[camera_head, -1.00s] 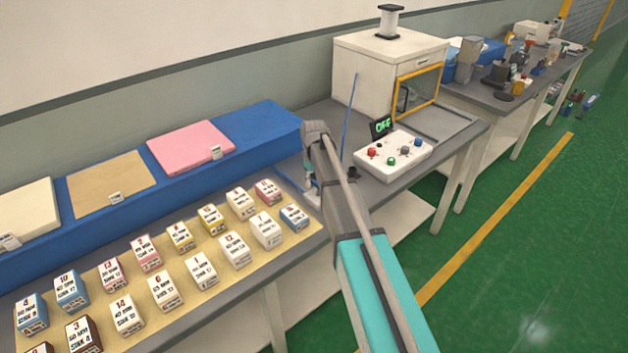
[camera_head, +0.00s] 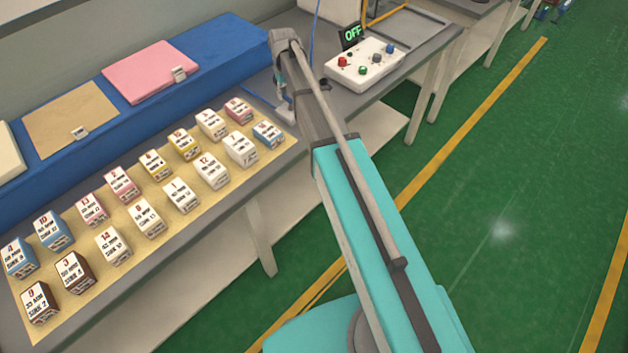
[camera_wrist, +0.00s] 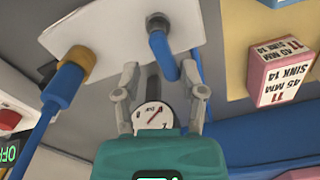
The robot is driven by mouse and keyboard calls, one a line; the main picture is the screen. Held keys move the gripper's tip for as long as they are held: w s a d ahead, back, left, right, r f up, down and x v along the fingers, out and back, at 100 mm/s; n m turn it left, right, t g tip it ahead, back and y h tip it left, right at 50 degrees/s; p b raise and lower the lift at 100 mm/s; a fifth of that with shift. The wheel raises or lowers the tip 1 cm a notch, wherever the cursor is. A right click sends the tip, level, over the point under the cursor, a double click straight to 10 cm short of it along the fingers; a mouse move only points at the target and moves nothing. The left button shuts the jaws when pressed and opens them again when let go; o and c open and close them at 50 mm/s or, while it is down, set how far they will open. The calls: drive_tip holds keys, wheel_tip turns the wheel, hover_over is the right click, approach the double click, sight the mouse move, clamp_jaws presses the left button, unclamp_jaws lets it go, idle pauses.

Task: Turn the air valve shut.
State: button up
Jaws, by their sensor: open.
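In the wrist view my gripper (camera_wrist: 160,72) is open, its two grey fingers apart on either side of a dark upright stem (camera_wrist: 153,82). A round white dial gauge with a red needle (camera_wrist: 153,117) shows just below, between the fingers. Beyond the fingertips are a white plate (camera_wrist: 105,38), a bent blue piece (camera_wrist: 162,52) with a dark knob (camera_wrist: 158,22) at its top, and a blue hose with an orange collar (camera_wrist: 68,80). I cannot tell which part is the valve's handle, or whether the fingers touch anything. In the head view my arm partly hides the fitting on the bench.
A white control box (camera_head: 362,62) with coloured buttons and a green OFF display (camera_head: 351,36) stands right of my arm's end. Several numbered blocks (camera_head: 180,195) stand on a tan mat at the left. A pink pad (camera_head: 150,72) lies on a long blue mattress (camera_head: 215,45) behind them.

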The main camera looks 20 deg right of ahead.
drive_tip(key=m, duration=0.2)
drive_tip(key=d+m, duration=0.1)
drive_tip(key=m, duration=0.3)
drive_tip(key=shift+d+m, duration=0.3)
drive_tip(key=shift+r, duration=0.2)
wheel_tip(320, 180, up, 14)
drive_tip(key=p, duration=1.4)
drive_tip(key=s+f+n+b, duration=0.2)
drive_tip(key=s+f+n, duration=0.1)
drive_tip(key=s, duration=1.6)
drive_tip(key=s+f+b, duration=0.4)
drive_tip(key=f+b, duration=0.8)
drive_tip(key=b, duration=0.1)
drive_tip(key=s+f+n+b, duration=0.1)
drive_tip(key=s+f+b, duration=0.2)
drive_tip(key=f+b, duration=1)
drive_tip(key=shift+s+f, duration=0.3)
drive_tip(key=shift+s, duration=0.05)
